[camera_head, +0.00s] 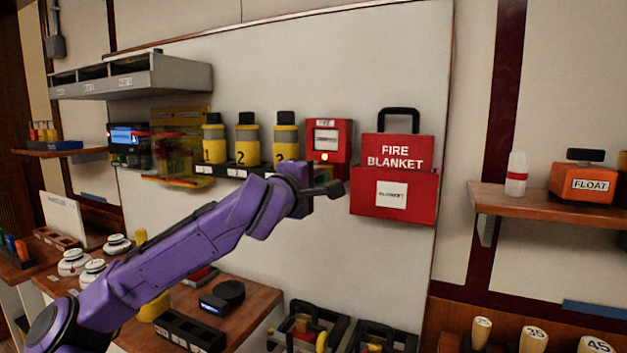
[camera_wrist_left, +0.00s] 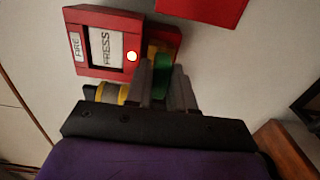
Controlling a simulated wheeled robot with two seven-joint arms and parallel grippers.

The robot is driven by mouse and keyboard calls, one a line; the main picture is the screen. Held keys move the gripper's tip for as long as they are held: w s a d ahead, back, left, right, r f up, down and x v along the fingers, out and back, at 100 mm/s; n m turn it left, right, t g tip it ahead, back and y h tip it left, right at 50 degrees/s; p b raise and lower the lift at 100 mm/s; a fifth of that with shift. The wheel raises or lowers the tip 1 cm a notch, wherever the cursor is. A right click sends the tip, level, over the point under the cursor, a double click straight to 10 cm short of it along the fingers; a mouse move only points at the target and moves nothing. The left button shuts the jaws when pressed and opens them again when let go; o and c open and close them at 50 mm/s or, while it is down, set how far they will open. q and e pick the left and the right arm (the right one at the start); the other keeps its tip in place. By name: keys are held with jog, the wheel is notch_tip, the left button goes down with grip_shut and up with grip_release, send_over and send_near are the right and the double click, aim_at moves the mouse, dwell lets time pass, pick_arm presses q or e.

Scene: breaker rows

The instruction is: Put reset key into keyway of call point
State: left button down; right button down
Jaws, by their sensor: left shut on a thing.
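The call point is a red box marked FIRE (camera_head: 328,141) on the white wall panel, with a white press plate and a small lit spot. In the left wrist view the call point (camera_wrist_left: 133,78) is tilted, with the lit spot at its right side. My left gripper (camera_head: 328,189) is just below the call point in the head view. In the left wrist view my left gripper (camera_wrist_left: 163,82) is shut on a green piece (camera_wrist_left: 162,76), likely the reset key, close to the call point's lower edge. The keyway and the key's tip cannot be made out. My right gripper is not in view.
A red fire blanket case (camera_head: 393,165) hangs right of the call point. Yellow bottles (camera_head: 247,143) stand on a dark rack to its left. A wooden shelf (camera_head: 545,207) is at the right. Below is a cluttered wooden bench (camera_head: 255,312).

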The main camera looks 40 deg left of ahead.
pick_arm(q)
jog(key=shift+w+a, duration=0.15)
jog(key=shift+w, duration=0.4)
jog(key=c, duration=0.9)
grip_release()
jog(key=b+v, duration=0.3)
jog(key=v, duration=0.7)
jog(key=shift+s, duration=0.2)
